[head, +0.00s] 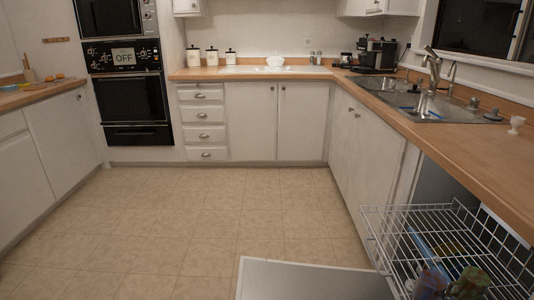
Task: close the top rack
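The top rack (408,207) is a white wire basket at the lower right of the head view. It is pulled out from the dishwasher under the right counter and sticks out over the open door (310,281). Dark, reddish and greenish cup-like items (470,284) stand in its near part, and something blue and yellow shows through the wires; their exact shapes are unclear. The rack's near right part is cut off by the picture edge. Neither of my grippers is in view.
The light dishwasher door lies folded down at the bottom centre. The tiled floor (190,220) left of it is clear. The wooden counter (470,125) with the sink (430,100) runs above the rack. Wall ovens (125,95) stand at the back left.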

